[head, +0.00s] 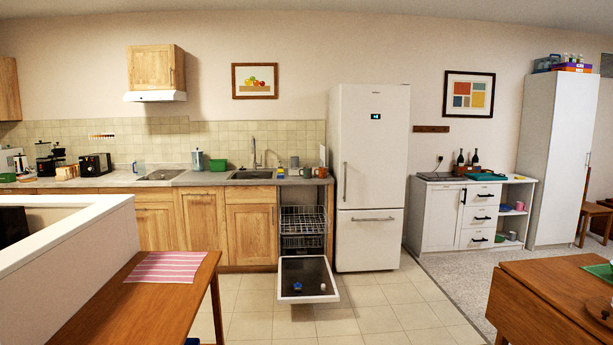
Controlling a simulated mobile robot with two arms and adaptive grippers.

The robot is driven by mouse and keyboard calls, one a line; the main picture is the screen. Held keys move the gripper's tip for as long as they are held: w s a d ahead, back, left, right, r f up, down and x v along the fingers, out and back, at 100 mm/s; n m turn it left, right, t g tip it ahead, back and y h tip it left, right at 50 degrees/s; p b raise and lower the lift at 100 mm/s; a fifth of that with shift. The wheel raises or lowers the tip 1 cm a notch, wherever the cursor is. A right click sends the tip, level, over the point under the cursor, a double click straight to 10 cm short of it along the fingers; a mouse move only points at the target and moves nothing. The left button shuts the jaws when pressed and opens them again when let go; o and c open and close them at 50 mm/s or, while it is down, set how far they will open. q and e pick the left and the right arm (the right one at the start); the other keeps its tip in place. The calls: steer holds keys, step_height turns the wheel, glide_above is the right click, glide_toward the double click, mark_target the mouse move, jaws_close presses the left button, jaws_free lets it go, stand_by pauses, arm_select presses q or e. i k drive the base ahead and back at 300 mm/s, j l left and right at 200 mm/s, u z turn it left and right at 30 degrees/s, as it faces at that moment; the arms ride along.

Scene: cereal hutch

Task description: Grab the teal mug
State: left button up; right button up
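I cannot pick out a teal mug with certainty. The white hutch (432,216) at the right has open shelves at its right end. A small pink mug-like thing (519,206) sits on the upper shelf, and other small items on the lower shelf are too small to identify. A teal tray (486,177) lies on top of the hutch. Several mugs stand by the sink, including a brown one (321,172). Neither of my grippers is in view.
The dishwasher door (307,279) hangs open low over the tiled floor. A wooden table (550,300) stands at the front right, and another (150,310) with a striped mat at the front left.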

mark_target(308, 170)
steer(key=i+l+z, duration=0.15)
steer(key=i, duration=0.2)
steer(key=i+z, duration=0.15)
steer(key=i, duration=0.25)
steer(key=i+z, duration=0.2)
steer(key=i, duration=0.95)
steer(key=i+j+z, duration=0.15)
steer(key=i, duration=0.95)
steer(key=i+l+z, duration=0.15)
steer(key=i+z, duration=0.15)
steer(key=i, duration=0.85)
steer(key=i+j+z, duration=0.1)
steer(key=i+z, duration=0.25)
steer(key=i, duration=0.75)
steer(key=i+u, duration=0.45)
steer(key=i+l+u, duration=0.4)
steer(key=i, duration=0.2)
